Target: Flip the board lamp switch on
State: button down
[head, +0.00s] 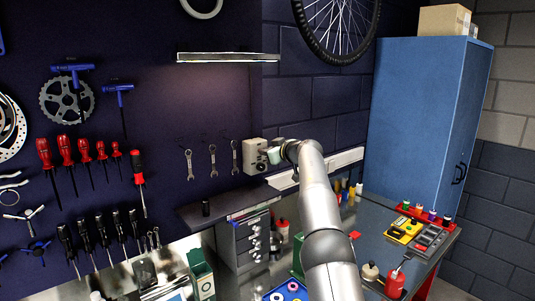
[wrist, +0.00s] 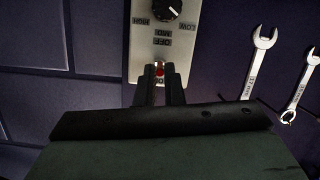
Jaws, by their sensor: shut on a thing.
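The switch box (head: 254,152) is a pale box on the wall, right of the hanging wrenches. Below the knob is a small red-tipped switch (wrist: 159,72). My gripper (wrist: 159,88) is shut on this switch, its dark fingers close on both sides and hiding its lower part. In the head view my gripper (head: 273,156) is at the box's right side. The board lamp (head: 228,57) is a long bar above; the wall beneath looks slightly lighter.
Wrenches (head: 212,160) hang left of the box; one wrench (wrist: 258,62) shows close by in the wrist view. A dark shelf (head: 215,207) and a grey drawer cabinet (head: 245,243) are below. A blue cabinet (head: 415,120) stands to the right.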

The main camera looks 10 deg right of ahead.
dwell(0.4)
jog(key=c, duration=1.5)
grip_release()
jog(key=shift+c, duration=0.2)
jog(key=b+v, duration=0.6)
jog(key=v, duration=1.1)
jog(key=shift+s+b, duration=0.2)
jog(key=shift+b, duration=0.2)
jog(key=shift+r, duration=0.15)
